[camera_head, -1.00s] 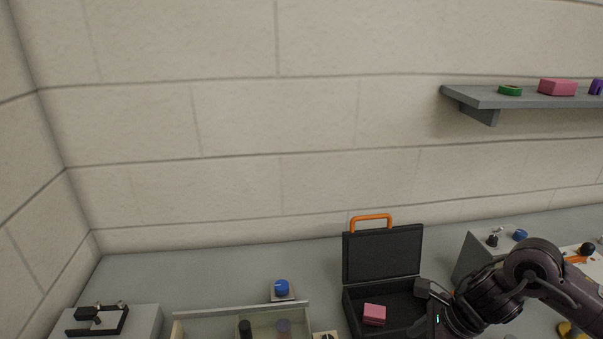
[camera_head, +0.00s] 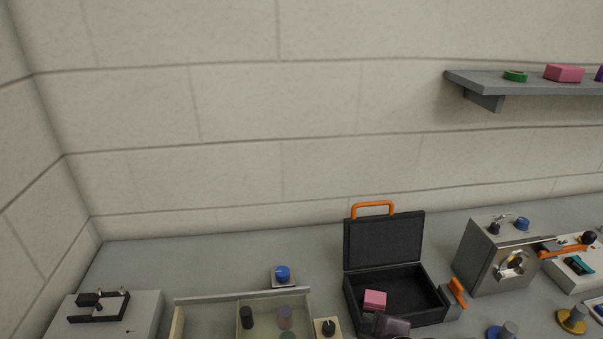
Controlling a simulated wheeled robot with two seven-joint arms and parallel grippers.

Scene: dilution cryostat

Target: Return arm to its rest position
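My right arm shows only as a small dark piece at the bottom edge of the head view, in front of the open case (camera_head: 397,246). Its gripper fingers cannot be made out. My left arm and gripper are out of view. The black case stands open with its orange handle (camera_head: 373,205) up. A pink block (camera_head: 375,299) lies inside the case at its left.
A grey box (camera_head: 480,262) with a round opening stands right of the case. An open drawer or tray (camera_head: 240,296) with several cylinders is to the left. A black-handled device (camera_head: 100,312) sits far left. A shelf (camera_head: 520,86) juts from the wall at upper right.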

